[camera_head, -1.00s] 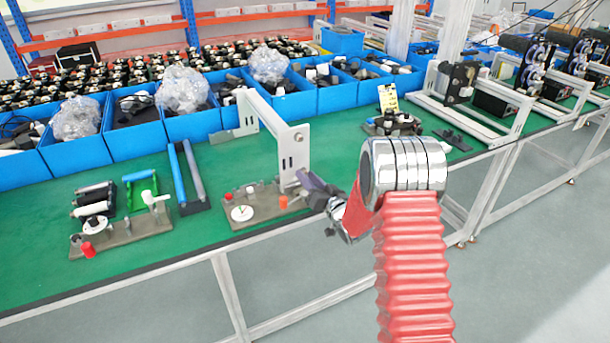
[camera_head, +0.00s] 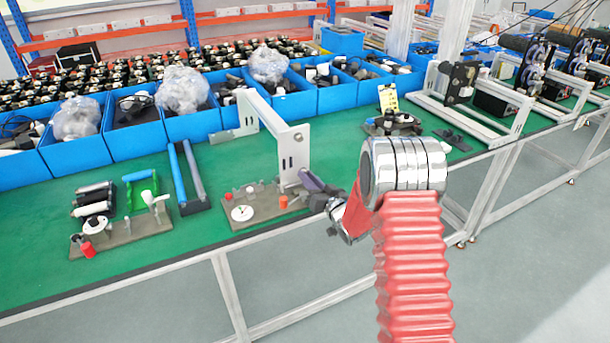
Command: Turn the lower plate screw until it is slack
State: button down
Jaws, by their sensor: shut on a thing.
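A white bracket frame stands on the green bench, with a slotted upright end plate (camera_head: 293,146) facing me. A small dark spot, perhaps an upper screw, shows near the top of the plate. My gripper (camera_head: 306,178) reaches in from the right to the lower right edge of this plate. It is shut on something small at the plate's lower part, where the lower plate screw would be. The screw itself is hidden by the fingers, so I cannot see how tight it sits. A purple-grey part shows at the fingertips.
A brown base plate (camera_head: 258,212) with a white disc and an orange cap (camera_head: 283,202) lies just below my gripper. Another fixture (camera_head: 122,230) stands to the left. Blue bins (camera_head: 190,122) line the back. Clear green bench (camera_head: 345,140) lies right of the bracket.

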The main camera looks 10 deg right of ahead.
jog(key=n, duration=0.4)
jog(key=shift+n, duration=0.3)
jog(key=n, duration=0.4)
jog(key=c, duration=1.8)
grip_release()
jog(key=m, duration=0.5)
jog(key=shift+m, duration=2.3)
